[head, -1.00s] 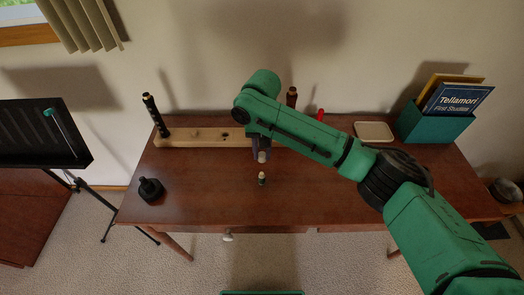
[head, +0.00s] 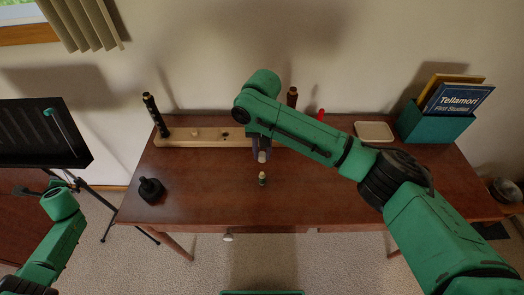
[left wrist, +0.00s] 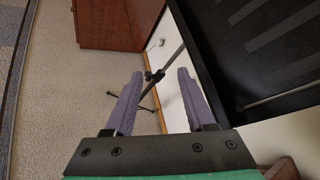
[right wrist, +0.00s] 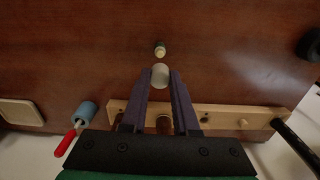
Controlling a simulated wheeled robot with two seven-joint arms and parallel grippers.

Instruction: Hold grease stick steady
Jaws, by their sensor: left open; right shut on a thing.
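A small green-and-cream stick (head: 262,178), which looks like the grease stick, is on the table near its front edge. It also shows in the right wrist view (right wrist: 160,50), just beyond the fingertips. My right gripper (head: 261,152) points down over the table and is shut on a short pale cylinder (right wrist: 160,75). The pale cylinder appears just behind the stick in the head view; I cannot tell whether they touch. My left gripper (head: 40,184) is open and empty beside the music stand, away from the table; its spread fingers show in the left wrist view (left wrist: 160,78).
A wooden peg rack (head: 190,137) with a black upright piece lies at the back of the table (head: 330,200). A black bottle-like object (head: 151,189) stands left, a cream tray (head: 375,131) and teal book box (head: 435,123) right. A black music stand (head: 40,130) is near my left arm.

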